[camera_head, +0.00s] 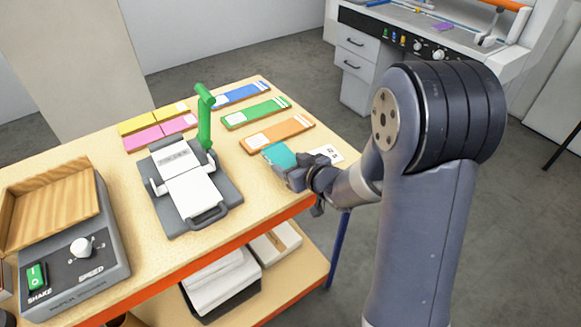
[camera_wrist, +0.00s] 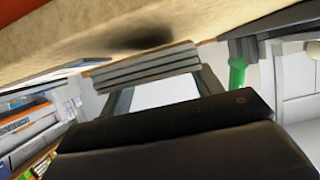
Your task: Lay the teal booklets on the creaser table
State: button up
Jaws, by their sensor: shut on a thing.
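A teal booklet (camera_head: 279,155) is in the head view at the right end of the wooden worktable (camera_head: 236,198). My gripper (camera_head: 294,178) is shut on its near edge, low over the tabletop. In the wrist view, my gripper (camera_wrist: 165,80) is close to the table, and a pale flat surface shows between its parts; I cannot tell whether it is the booklet.
Orange (camera_head: 279,135), green (camera_head: 256,112) and blue (camera_head: 241,94) strips lie behind the booklet. A grey device (camera_head: 190,190) with an upright green lever (camera_head: 205,120) stands left of my gripper. A white card (camera_head: 327,153) lies at the right edge.

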jog(key=shift+f, duration=0.6)
jog(key=shift+f+b, duration=0.25)
jog(key=shift+b, duration=0.05)
jog(key=o, duration=1)
jog(key=shift+r, duration=0.1)
